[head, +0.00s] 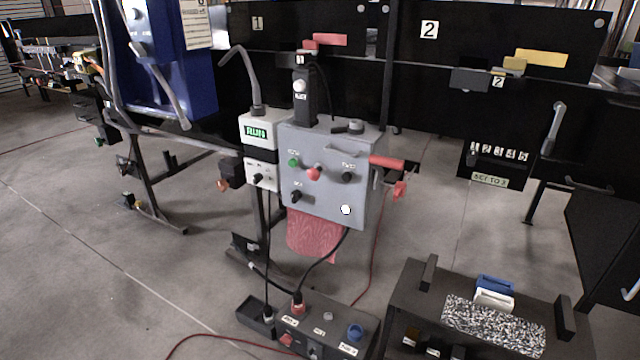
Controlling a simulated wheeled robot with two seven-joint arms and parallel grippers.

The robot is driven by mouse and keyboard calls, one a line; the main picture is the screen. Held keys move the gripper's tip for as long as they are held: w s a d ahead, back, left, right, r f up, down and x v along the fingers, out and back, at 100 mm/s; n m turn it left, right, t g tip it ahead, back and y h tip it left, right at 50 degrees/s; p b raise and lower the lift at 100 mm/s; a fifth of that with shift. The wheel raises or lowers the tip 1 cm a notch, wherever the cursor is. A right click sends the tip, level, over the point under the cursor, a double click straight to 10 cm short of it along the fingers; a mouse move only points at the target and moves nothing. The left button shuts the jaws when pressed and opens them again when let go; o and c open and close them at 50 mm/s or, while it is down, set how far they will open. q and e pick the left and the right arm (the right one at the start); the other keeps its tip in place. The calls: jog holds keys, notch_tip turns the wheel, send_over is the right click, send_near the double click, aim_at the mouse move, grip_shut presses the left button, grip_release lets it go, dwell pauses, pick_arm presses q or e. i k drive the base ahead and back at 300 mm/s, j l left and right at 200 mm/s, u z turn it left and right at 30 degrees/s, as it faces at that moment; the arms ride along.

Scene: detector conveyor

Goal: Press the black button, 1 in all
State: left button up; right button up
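A grey control box (325,205) hangs at the middle of the head view. On its front face a small round black button (347,177) sits at the right, under a small label that looks like "TEST". A red button (314,174) is to its left, and a green button (294,162) is further left. A black selector knob (296,196) is at the lower left of the face. A white round spot (346,209) lies below the black button. Nothing touches the black button. Neither of my grippers shows in the head view.
A red-handled lever (387,162) sticks out at the box's right side, close to the black button. A white unit with a green display (257,132) adjoins the left. Cables hang to a dark floor box (328,325). A dark tray (415,285) stands lower right.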

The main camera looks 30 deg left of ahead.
aim_at(347, 177)
jog(key=i+j, duration=0.15)
jog(key=j, duration=0.25)
jog(key=i+j, duration=0.1)
jog(key=j, duration=0.25)
jog(key=i+j, duration=0.15)
jog(key=j, duration=0.25)
jog(key=i+j, duration=0.1)
jog(key=j, duration=0.3)
jog(key=i+j, duration=0.15)
jog(key=j, duration=0.25)
jog(key=i+j, duration=0.1)
jog(key=j, duration=0.25)
